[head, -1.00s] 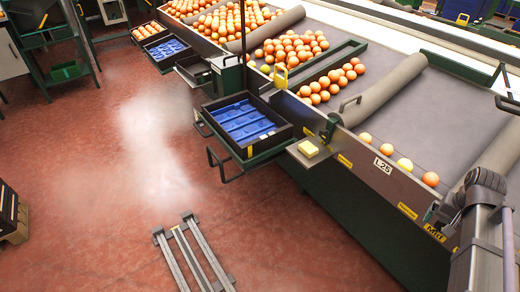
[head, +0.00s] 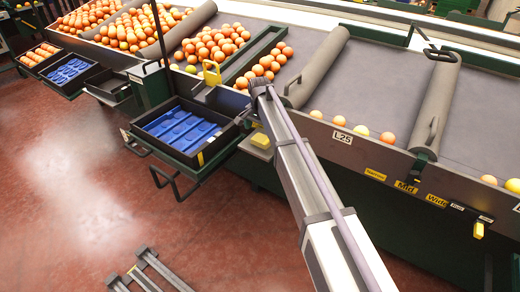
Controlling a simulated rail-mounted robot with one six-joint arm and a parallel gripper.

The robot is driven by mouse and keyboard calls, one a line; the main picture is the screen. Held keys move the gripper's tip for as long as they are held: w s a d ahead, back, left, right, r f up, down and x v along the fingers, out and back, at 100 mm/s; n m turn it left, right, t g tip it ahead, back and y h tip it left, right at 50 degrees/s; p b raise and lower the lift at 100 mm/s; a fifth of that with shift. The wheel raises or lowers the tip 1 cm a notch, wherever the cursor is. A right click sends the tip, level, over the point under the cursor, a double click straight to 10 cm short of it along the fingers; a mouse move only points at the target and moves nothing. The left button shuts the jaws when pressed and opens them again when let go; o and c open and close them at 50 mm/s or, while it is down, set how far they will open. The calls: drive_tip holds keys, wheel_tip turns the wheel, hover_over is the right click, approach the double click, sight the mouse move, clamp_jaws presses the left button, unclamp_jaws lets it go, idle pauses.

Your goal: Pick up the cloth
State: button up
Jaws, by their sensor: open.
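The cloth (head: 261,140) looks like a small, folded yellow pad. In the head view it lies on the ledge at the front of the sorting machine, just right of the black tray. My arm reaches up from the bottom right of the head view, and its dark far end is above and close to the cloth in the picture. My gripper's fingers cannot be made out there. I cannot tell how far the arm is from the cloth in depth.
A black tray with a blue insert (head: 150,152) stands left of the cloth. A yellow handle (head: 212,73) rises behind it. Several oranges (head: 215,45) lie on the sorting bed. Grey rollers (head: 318,67) cross the bed. The red floor (head: 75,190) is largely clear at the left.

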sight(260, 140)
wheel_tip(260, 140, down, 6)
drive_tip(key=b, duration=0.5)
drive_tip(key=shift+d+f, duration=0.1)
drive_tip(key=shift+d, duration=0.05)
drive_tip(key=shift+r, duration=0.25)
drive_tip(key=c, duration=0.8)
wheel_tip(260, 140, up, 18)
drive_tip(key=p, duration=1.8)
